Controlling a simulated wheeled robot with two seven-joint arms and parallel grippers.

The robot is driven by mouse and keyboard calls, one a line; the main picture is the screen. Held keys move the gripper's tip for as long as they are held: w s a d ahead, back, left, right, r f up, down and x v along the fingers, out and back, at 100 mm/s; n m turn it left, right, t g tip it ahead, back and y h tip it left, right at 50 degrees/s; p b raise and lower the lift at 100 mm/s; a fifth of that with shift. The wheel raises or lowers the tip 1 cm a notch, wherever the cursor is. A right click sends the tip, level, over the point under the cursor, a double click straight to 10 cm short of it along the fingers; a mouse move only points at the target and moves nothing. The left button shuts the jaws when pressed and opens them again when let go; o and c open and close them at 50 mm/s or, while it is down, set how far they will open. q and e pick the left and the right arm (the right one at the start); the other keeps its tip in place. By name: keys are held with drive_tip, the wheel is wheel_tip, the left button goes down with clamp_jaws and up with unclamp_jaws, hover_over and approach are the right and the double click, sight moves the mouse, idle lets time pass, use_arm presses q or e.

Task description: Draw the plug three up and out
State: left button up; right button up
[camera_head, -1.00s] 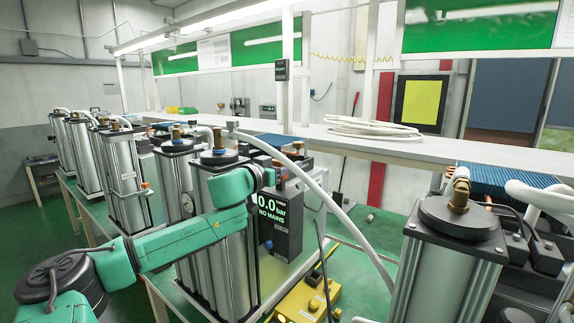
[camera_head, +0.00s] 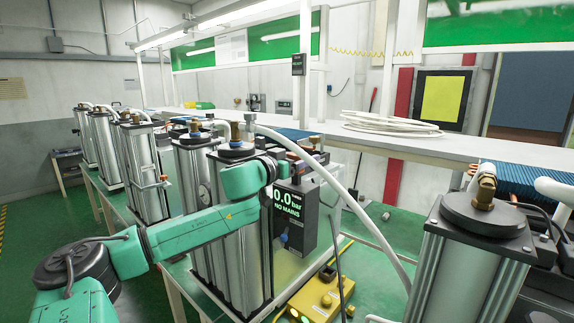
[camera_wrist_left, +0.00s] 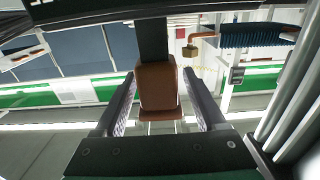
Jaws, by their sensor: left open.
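My left arm crosses the head view from the lower left, past a silver column with a black cap (camera_head: 236,150). Its gripper (camera_head: 284,168) is by the dark display box, mostly hidden behind the wrist. In the left wrist view the gripper (camera_wrist_left: 162,112) is open, with one finger on each side of a brown block (camera_wrist_left: 158,88). The block may be plug three; I see no number on it. It stands between the fingers at the end of a dark bar, and I cannot tell whether they touch it. My right gripper is not in view.
A display box (camera_head: 296,204) reads 0.0 bar, NO MAINS. More silver columns (camera_head: 146,172) stand at left, and a large capped column (camera_head: 464,265) at right. A white hose (camera_head: 345,195) arcs between. A yellow box (camera_head: 318,298) sits low in front. Coiled hose (camera_head: 390,122) lies on the back bench.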

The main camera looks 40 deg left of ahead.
use_arm(q)
drive_tip(key=s+b, duration=0.6)
drive_tip(key=s, duration=0.7)
drive_tip(key=shift+s+d, duration=0.4)
drive_tip(key=shift+a, duration=0.1)
